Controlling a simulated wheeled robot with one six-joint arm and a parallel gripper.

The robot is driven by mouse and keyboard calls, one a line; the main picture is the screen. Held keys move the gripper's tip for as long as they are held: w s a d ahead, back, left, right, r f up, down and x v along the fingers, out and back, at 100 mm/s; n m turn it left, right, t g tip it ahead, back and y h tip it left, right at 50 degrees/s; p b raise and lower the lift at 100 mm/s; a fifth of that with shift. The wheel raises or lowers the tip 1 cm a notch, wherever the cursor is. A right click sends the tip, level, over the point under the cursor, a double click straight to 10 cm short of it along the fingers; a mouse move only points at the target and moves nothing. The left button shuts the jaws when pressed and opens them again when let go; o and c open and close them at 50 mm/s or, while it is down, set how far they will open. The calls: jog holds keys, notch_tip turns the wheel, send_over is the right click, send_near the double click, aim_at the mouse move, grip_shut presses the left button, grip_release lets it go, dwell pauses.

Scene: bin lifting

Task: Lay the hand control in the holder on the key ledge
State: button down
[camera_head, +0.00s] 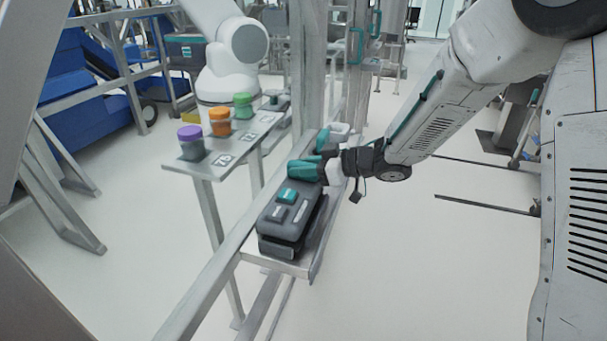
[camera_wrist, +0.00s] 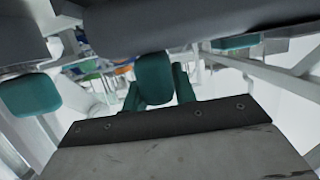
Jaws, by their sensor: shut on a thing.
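The hand control appears to be the long dark grey unit (camera_head: 288,213) with a teal key and paler keys on top. In the head view it is at the ledge (camera_head: 295,266), its near end toward me. My gripper (camera_head: 318,168) reaches in from the right with teal fingers at the unit's far end. In the wrist view the teal fingers (camera_wrist: 165,78) are close together, below a dark grey body (camera_wrist: 200,25) crossing the top. The grip point is partly hidden. I cannot clearly separate the holder from the unit, or tell whether the unit rests in it.
A small side table (camera_head: 205,166) bears purple (camera_head: 190,142), orange (camera_head: 219,122) and green (camera_head: 242,105) lidded jars left of the ledge. A metal post (camera_head: 308,70) stands behind it. A white robot arm (camera_head: 228,55) is at the back. Floor (camera_head: 405,265) right of the ledge is clear.

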jog(key=shift+f, duration=1)
jog(key=shift+f, duration=0.1)
jog(key=c, duration=1.1)
grip_release()
jog(key=shift+s+d+r, duration=0.1)
jog(key=shift+d+r, duration=0.1)
jog(key=shift+d, duration=0.15)
jog(key=v, duration=1.1)
jog(key=shift+d+r, duration=0.15)
